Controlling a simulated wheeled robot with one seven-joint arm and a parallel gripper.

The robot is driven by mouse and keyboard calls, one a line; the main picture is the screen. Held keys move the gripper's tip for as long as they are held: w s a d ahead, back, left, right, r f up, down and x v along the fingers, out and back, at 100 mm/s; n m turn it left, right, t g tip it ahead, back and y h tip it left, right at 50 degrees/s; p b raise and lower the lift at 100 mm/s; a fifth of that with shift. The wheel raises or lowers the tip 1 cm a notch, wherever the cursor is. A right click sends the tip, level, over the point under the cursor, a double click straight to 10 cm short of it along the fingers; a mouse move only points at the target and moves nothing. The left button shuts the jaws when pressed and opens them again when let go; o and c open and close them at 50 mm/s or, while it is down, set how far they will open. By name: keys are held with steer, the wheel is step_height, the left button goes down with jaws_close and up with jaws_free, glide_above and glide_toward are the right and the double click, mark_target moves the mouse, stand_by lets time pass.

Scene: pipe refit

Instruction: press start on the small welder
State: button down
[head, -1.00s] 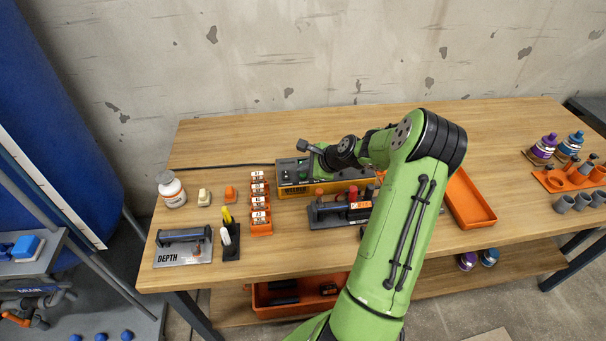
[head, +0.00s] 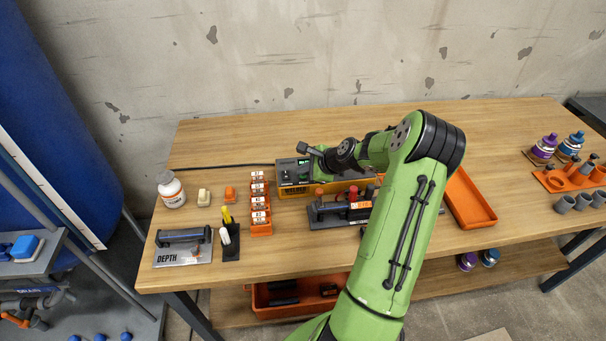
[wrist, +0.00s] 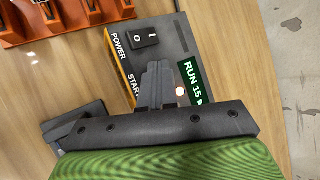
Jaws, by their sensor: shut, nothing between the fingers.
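The small welder (head: 290,191) is an orange box with a grey top panel, near the middle of the bench in the head view. In the wrist view its panel (wrist: 172,30) shows a rocker switch (wrist: 145,40) marked POWER, a START label (wrist: 133,86) and a lit warm light (wrist: 180,91). A green display (wrist: 191,80) reads "RUN 15 s". My gripper (wrist: 158,68) is shut and empty, over the panel beside the START label. The fingers hide the start button, and I cannot tell whether they touch it. In the head view my gripper (head: 306,149) is above the welder.
An orange block rack (head: 261,222) stands left of the welder and shows in the wrist view's top left. A dark tool holder (head: 325,214) stands in front, and an orange tray (head: 470,200) lies right of my arm. The bench behind the welder is mostly clear.

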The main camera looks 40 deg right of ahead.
mark_target(305, 179)
steer(key=shift+r+p, duration=0.8)
steer(key=shift+r, duration=0.05)
steer(key=shift+r, duration=0.1)
step_height(305, 179, up, 5)
steer(key=p, duration=0.4)
steer(key=shift+p, duration=0.35)
